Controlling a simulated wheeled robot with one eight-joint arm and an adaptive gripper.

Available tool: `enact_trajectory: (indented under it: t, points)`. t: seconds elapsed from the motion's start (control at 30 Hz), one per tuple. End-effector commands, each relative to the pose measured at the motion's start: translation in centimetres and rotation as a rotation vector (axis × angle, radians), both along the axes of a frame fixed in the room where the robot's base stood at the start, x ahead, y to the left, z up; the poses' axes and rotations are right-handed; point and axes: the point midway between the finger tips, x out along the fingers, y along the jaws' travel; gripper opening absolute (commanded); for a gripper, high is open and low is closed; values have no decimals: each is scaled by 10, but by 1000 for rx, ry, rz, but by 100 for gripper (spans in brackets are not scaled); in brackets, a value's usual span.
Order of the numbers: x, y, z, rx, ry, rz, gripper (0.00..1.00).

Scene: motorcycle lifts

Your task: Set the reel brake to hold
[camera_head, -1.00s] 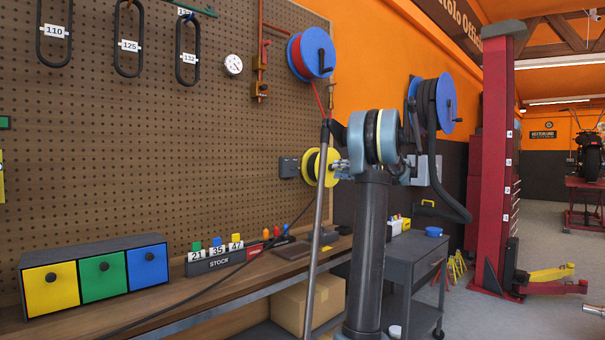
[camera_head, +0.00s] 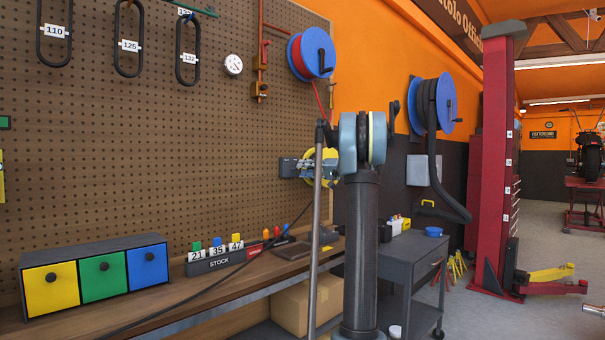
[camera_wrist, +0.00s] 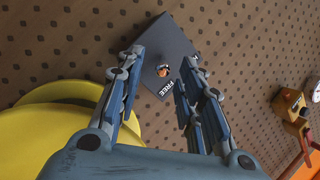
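A grey box (camera_head: 288,167) is mounted on the pegboard at the left of the yellow reel (camera_head: 322,181). In the wrist view the grey box (camera_wrist: 166,42) has a small orange-tipped knob (camera_wrist: 163,70) and a label reading FREE (camera_wrist: 168,89). The yellow reel (camera_wrist: 60,125) fills the lower left there. My gripper (camera_wrist: 160,70) is open, its two fingers on either side of the knob in the picture; I cannot tell whether they touch the box. In the head view my gripper (camera_head: 307,167) is in front of the reel and partly hides it.
A red hose reel (camera_head: 303,58) with a blue flange hangs above, and a black hose reel (camera_head: 432,104) to the right. The workbench (camera_head: 215,293) runs below, with a stock rack (camera_head: 215,264) and coloured drawers (camera_head: 102,277). A grey cart (camera_head: 415,250) stands right.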

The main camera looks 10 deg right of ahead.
Motion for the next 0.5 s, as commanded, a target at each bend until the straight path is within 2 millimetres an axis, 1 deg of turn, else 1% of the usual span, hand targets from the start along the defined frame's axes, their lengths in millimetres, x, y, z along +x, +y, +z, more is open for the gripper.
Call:
enact_trajectory:
  t: [0.1, 0.2, 0.5]
  points:
    - [5, 9, 0, 0, 0, 1, 34]
    - [7, 13, 0, 0, 0, 0, 34]
    - [8, 14, 0, 0, 0, 0, 34]
